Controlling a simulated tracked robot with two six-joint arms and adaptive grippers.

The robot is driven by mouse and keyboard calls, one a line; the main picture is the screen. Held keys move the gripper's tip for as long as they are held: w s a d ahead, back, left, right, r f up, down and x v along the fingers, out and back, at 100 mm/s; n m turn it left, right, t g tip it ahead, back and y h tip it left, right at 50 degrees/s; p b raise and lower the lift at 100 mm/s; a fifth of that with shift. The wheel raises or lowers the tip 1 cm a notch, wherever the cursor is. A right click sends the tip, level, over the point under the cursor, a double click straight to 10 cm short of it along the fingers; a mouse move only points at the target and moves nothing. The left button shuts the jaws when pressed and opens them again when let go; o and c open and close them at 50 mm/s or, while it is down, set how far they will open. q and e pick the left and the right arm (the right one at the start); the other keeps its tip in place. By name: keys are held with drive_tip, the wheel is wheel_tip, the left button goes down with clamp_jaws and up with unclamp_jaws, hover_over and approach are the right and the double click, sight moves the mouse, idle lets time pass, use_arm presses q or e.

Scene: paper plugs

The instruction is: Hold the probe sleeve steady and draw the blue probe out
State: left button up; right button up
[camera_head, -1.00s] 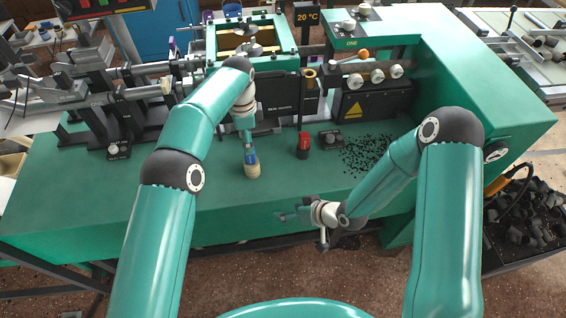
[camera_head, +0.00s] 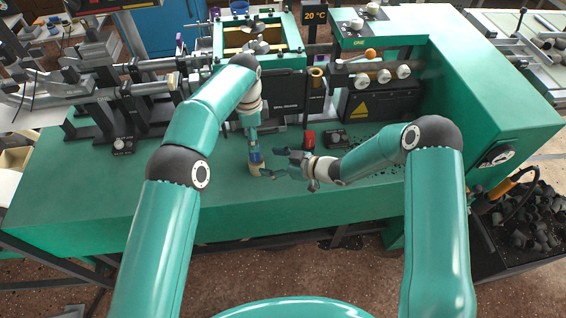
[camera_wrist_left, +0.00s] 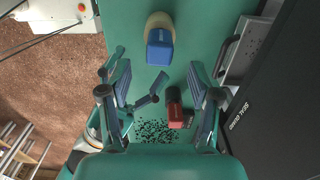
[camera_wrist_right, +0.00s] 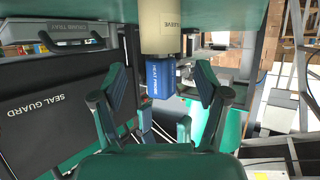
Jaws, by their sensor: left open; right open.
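The beige probe sleeve (camera_head: 257,168) stands upright on the green bench, with the blue probe (camera_head: 255,156) in its top. My left gripper (camera_head: 252,138) points down from above, near the probe. In the left wrist view its fingers are open, with the probe (camera_wrist_left: 159,52) and sleeve (camera_wrist_left: 160,20) beyond them in the picture.
Dark granules (camera_head: 380,165) lie on the bench, partly hidden by my right arm. A black seal guard panel (camera_wrist_right: 60,110) is behind.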

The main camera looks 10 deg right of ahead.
sight(256, 160)
drive_tip(key=x, duration=0.6)
drive_tip(key=shift+w+a+f, duration=0.1)
drive_tip(key=shift+w+a, duration=0.05)
drive_tip(key=shift+a, duration=0.05)
drive_tip(key=c, duration=1.3)
drive_tip(key=o, duration=1.3)
